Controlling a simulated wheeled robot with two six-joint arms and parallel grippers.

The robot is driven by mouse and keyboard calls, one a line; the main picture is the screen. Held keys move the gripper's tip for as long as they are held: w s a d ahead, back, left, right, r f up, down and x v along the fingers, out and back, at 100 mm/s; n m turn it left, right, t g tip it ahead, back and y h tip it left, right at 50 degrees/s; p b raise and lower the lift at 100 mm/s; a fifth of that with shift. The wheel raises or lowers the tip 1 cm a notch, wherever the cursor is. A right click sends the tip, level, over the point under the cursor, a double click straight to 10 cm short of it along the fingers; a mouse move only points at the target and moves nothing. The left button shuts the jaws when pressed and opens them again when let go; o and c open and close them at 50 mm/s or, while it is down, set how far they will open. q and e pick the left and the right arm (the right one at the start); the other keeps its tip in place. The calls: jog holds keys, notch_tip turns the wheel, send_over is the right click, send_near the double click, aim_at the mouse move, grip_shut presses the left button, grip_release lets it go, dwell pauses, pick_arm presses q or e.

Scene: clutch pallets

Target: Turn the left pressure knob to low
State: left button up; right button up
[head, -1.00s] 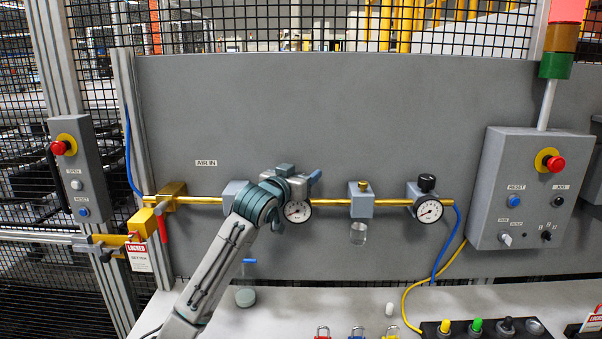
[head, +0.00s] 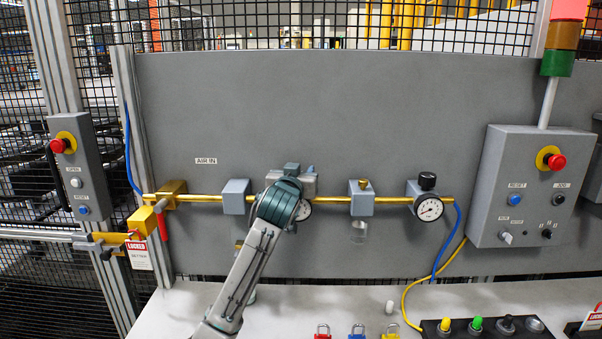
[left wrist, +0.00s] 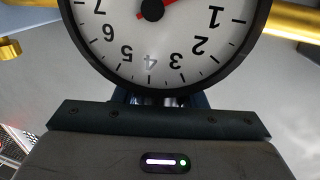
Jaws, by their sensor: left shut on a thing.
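My left gripper (head: 301,178) is at the left regulator on the brass air line, just above the left gauge (head: 305,210). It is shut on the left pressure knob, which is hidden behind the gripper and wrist. My forearm comes up from below and covers the left part of that gauge. In the left wrist view the gauge (left wrist: 150,60) appears upside down above the gripper body, with its red needle pointing up and right from the hub. The fingertips are hidden there. My right gripper is not in view.
A second regulator with a black knob (head: 428,181) and gauge (head: 429,209) sits farther right. A filter block (head: 361,203) stands between. A grey control box (head: 530,190) is at right. Red (head: 322,332), blue (head: 357,331) and yellow (head: 390,332) padlocks lie on the bench below.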

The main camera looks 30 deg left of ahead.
pick_arm(q)
jog(key=n+g+y, duration=0.1)
jog(key=n+y, duration=0.1)
jog(key=shift+f+y+b, duration=0.1)
jog(key=shift+y+b, duration=0.2)
jog(key=shift+b, duration=0.1)
jog(key=n+g+y+b, duration=0.1)
jog(key=n+g+y, duration=0.1)
jog(key=y, duration=0.1)
jog(key=shift+s+a+f+g+b, duration=0.1)
jog(key=shift+a+g+b, duration=0.1)
jog(key=shift+g+b, duration=0.15)
jog(key=n+g+y+b, duration=0.2)
jog(key=shift+s+a+n+g+y, duration=0.15)
jog(key=shift+n+g+y, duration=0.2)
jog(key=shift+n+y, duration=0.05)
jog(key=shift+s+r+n+g+y+b, duration=0.1)
jog(key=shift+r+n+g+y+b, duration=0.15)
jog(key=shift+n+g+b, duration=0.3)
jog(key=shift+a, duration=0.1)
jog(key=o, duration=0.9)
jog(key=shift+o, duration=0.4)
